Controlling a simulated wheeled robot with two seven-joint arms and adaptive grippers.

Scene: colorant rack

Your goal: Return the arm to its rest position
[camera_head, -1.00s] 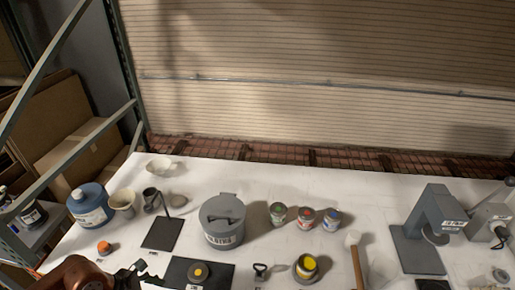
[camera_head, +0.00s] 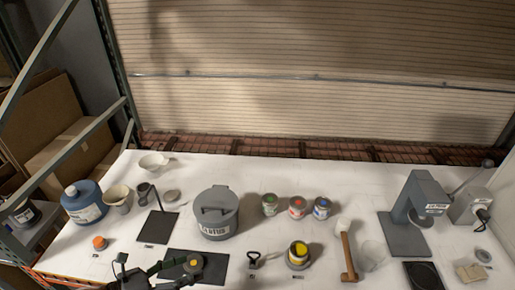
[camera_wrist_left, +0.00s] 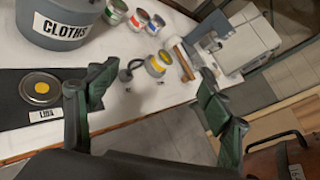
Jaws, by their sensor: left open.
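My left gripper (camera_head: 150,268) shows at the lower left edge of the head view, in front of the dark mat with the lid. In the left wrist view its two green-and-black fingers (camera_wrist_left: 155,78) stand wide apart, with nothing held between them. My right gripper is in neither view.
A grey CLOTHS bucket (camera_head: 216,214), several small cans, an open yellow can (camera_head: 298,255) and a mallet (camera_head: 347,255) stand or lie on the white table. A blue jug (camera_head: 84,203) is at left, a grey machine (camera_head: 412,216) at right. The table's front edge shows in the wrist view.

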